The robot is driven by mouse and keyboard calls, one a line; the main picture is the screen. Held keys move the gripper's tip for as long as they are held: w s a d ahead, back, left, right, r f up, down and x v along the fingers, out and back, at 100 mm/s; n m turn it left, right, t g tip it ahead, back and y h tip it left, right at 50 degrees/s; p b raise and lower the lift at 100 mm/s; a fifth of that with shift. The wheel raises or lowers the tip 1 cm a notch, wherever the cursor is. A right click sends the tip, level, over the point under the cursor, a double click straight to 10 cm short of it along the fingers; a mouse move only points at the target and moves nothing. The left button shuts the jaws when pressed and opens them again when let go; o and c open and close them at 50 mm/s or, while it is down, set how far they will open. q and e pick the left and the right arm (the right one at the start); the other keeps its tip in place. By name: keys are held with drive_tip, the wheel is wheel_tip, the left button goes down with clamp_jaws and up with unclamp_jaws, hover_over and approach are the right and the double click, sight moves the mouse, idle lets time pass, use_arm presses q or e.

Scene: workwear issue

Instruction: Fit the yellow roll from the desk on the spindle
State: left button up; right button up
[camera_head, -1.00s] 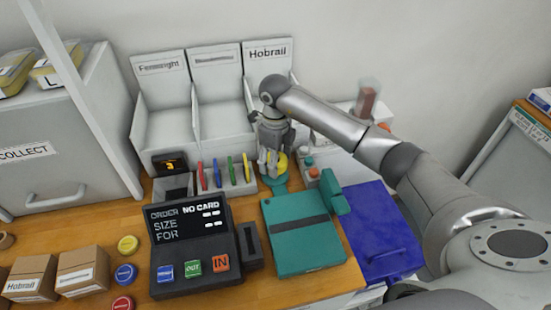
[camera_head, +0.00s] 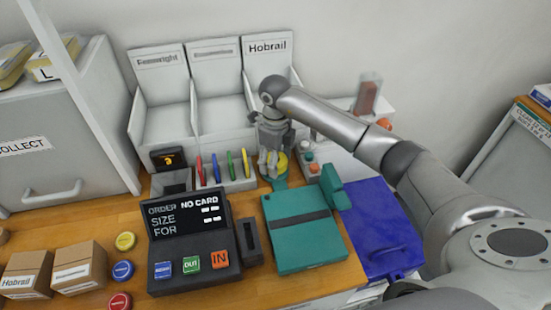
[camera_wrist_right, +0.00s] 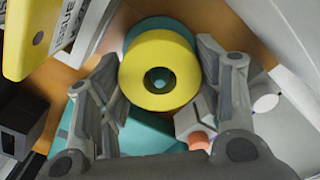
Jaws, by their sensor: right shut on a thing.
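My right gripper (camera_head: 272,166) points down at the back of the desk, behind the teal box. It is shut on the yellow roll (camera_head: 282,163), which shows partly behind the fingers. In the right wrist view the yellow roll (camera_wrist_right: 160,62) sits between the two fingers, with its round hole facing the camera. A teal round base (camera_head: 274,184) is below the roll; its teal edge also shows behind the roll in the wrist view (camera_wrist_right: 150,25). My left gripper is out of view.
A black order terminal (camera_head: 190,245) and a teal box (camera_head: 298,232) stand in front. A rack with coloured upright pieces (camera_head: 236,184) is left of the gripper, small capped items (camera_head: 310,160) right. Yellow (camera_head: 125,241), blue (camera_head: 122,271) and red (camera_head: 120,301) discs lie at the left.

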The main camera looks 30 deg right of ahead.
drive_tip(key=shift+f+b, duration=0.35)
drive_tip(key=shift+f, duration=0.15)
idle(0.4)
drive_tip(key=o, duration=1.1)
drive_tip(key=shift+r, duration=0.1)
drive_tip(key=shift+r+p, duration=2.7)
drive_tip(key=shift+r, duration=1.7)
